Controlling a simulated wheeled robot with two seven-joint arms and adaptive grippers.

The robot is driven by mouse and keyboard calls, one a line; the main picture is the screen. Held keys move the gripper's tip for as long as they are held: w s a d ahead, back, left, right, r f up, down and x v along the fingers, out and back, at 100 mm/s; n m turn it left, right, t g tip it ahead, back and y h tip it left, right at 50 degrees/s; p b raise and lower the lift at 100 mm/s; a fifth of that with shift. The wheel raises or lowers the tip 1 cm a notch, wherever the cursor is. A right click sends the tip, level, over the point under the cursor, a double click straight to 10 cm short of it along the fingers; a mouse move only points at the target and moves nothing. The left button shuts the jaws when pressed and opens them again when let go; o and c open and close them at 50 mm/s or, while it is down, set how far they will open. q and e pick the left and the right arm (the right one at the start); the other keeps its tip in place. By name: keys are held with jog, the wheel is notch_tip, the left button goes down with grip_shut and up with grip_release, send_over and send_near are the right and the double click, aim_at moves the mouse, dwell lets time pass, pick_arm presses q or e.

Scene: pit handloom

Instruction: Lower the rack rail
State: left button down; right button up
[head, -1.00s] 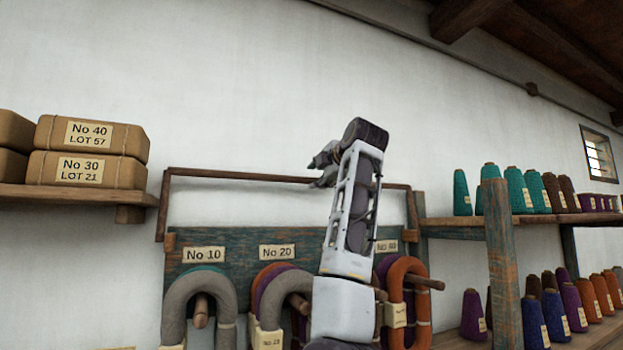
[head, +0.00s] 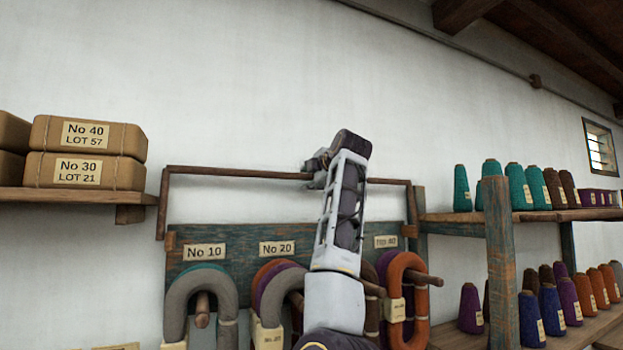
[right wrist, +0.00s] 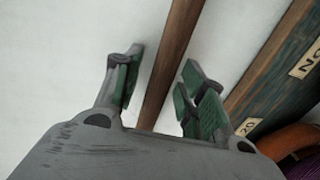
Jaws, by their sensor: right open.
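The rack rail (head: 240,173) is a thin brown wooden bar with side arms bent down at both ends. It stands raised above the blue-green pegboard (head: 230,238) against the white wall. My right gripper (head: 316,172) is at the rail's middle, partly hidden behind my own forearm in the head view. In the right wrist view the rail (right wrist: 172,62) runs between the two open green-padded fingers of the right gripper (right wrist: 160,92), with a gap on each side. My left gripper is not in view.
Yarn hanks, including a grey one (head: 181,300) and an orange one (head: 398,330), hang on pegs below the rail. Wrapped bundles (head: 86,170) sit on a shelf at left. Cones (head: 513,184) fill shelves at right behind a post (head: 497,265). The wall above is clear.

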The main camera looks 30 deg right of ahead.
grip_shut()
jog(key=shift+s+f, duration=0.1)
dwell(0.4)
